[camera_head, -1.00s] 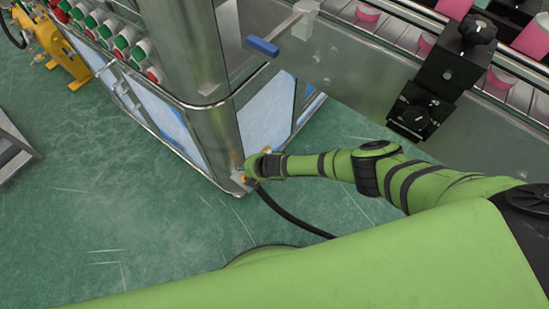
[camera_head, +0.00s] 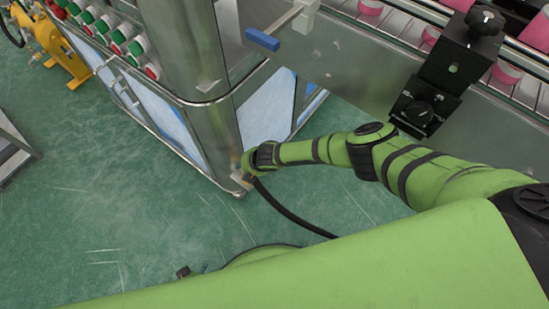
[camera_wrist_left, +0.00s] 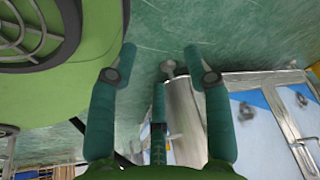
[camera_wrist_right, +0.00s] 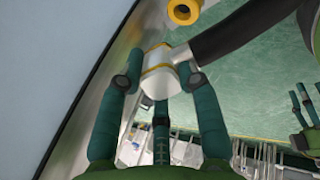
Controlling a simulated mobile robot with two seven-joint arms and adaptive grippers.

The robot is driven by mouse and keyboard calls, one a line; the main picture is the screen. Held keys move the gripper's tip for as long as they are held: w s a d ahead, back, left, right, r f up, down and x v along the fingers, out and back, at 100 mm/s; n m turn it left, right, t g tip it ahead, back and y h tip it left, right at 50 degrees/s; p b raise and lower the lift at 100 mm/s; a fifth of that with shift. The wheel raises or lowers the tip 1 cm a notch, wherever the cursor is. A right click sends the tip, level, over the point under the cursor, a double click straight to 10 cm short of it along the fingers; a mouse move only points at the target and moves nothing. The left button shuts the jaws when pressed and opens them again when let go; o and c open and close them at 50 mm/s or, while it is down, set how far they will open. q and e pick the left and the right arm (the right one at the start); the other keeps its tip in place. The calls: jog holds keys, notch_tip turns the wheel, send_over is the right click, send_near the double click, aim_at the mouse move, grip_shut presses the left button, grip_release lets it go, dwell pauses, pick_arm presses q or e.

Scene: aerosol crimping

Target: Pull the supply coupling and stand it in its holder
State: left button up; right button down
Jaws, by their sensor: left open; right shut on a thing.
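The supply coupling (camera_wrist_right: 157,55) is a pale metal cylinder with yellow bands and a thick black hose (camera_wrist_right: 235,30) coming off it. My right gripper (camera_wrist_right: 162,72) is shut on it, beside the machine's steel corner post. A brass fitting with a hole (camera_wrist_right: 184,10) shows near the coupling, with a gap between them in this view. In the head view my right gripper (camera_head: 247,170) is low at the post's foot, and the hose (camera_head: 290,217) trails right. My left gripper (camera_wrist_left: 156,65) is open and empty. I cannot make out the holder.
The steel machine (camera_head: 215,135) with coloured buttons stands left of centre. A conveyor (camera_head: 440,50) with pink items runs at the top right. The green floor (camera_head: 120,210) is open at the left.

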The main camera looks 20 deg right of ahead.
jog(key=shift+w+g+b, duration=0.15)
jog(key=shift+g+b, duration=0.15)
jog(key=shift+b, duration=0.35)
jog(key=shift+a+h, duration=0.1)
jog(key=shift+h, duration=0.2)
jog(key=shift+w+a+f+g+h+b, duration=0.1)
jog(key=shift+f+g+h+b, duration=0.3)
jog(key=shift+b, duration=0.8)
jog(key=shift+w+r+g+b, duration=0.15)
jog(key=shift+g+b, duration=0.35)
jog(key=shift+b, duration=0.35)
jog(key=shift+a+g+h+b, duration=0.1)
jog(key=shift+g+h+b, duration=0.25)
jog(key=shift+b, duration=0.55)
jog(key=shift+r+g+h+b, duration=0.1)
jog(key=shift+g+h+b, duration=0.2)
jog(key=shift+b, duration=0.3)
jog(key=shift+r, duration=0.2)
pick_arm(q)
jog(key=w+g, duration=0.1)
jog(key=w+d+r, duration=0.1)
jog(key=shift+w+d+r+g, duration=0.2)
jog(key=shift+w+g, duration=0.2)
